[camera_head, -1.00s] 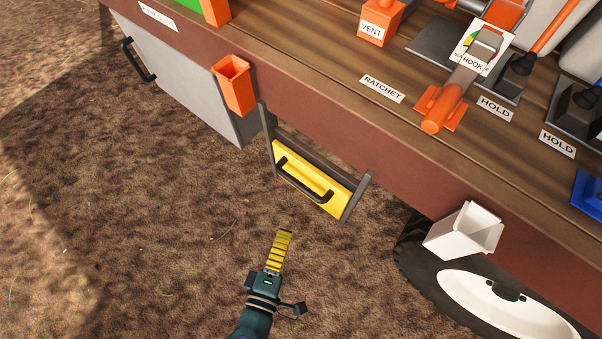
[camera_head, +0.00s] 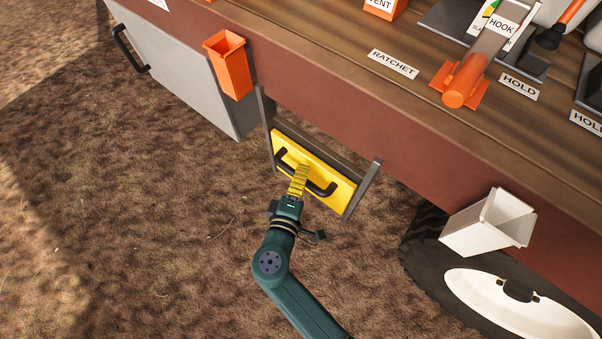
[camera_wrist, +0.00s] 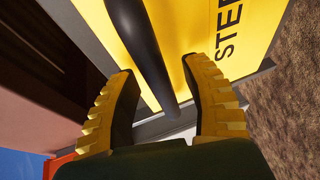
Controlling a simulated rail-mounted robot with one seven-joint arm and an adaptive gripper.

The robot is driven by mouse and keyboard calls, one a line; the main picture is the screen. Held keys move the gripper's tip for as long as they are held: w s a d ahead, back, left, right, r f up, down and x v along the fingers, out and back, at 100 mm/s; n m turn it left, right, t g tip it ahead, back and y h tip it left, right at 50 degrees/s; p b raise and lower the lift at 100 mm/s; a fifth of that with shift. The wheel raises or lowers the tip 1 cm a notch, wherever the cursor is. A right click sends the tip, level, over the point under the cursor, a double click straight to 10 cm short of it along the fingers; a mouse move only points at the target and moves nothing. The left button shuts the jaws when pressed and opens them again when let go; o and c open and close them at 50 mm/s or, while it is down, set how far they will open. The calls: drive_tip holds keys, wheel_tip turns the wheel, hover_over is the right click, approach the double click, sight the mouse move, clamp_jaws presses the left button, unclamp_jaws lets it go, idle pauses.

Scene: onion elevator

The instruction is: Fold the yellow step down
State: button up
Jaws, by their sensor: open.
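The yellow step (camera_head: 331,190) stands folded up in a grey frame on the side of the brown trailer bed. A black bar handle (camera_head: 318,188) runs across its outer face. In the wrist view the step (camera_wrist: 205,25) fills the top and shows black lettering. There the two yellow ridged fingers of my gripper (camera_wrist: 164,108) are open, with the black handle (camera_wrist: 146,50) running between them. Whether the fingers touch the handle cannot be told.
An orange holder (camera_head: 231,65) hangs on the trailer side left of the step, beside a grey box (camera_head: 180,70) with a black handle. A white holder (camera_head: 487,222) and a wheel (camera_head: 520,300) are to the right. The ground in front is clear.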

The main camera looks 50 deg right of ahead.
drive_tip(key=shift+c, duration=0.2)
clamp_jaws()
drive_tip(key=shift+a, duration=0.1)
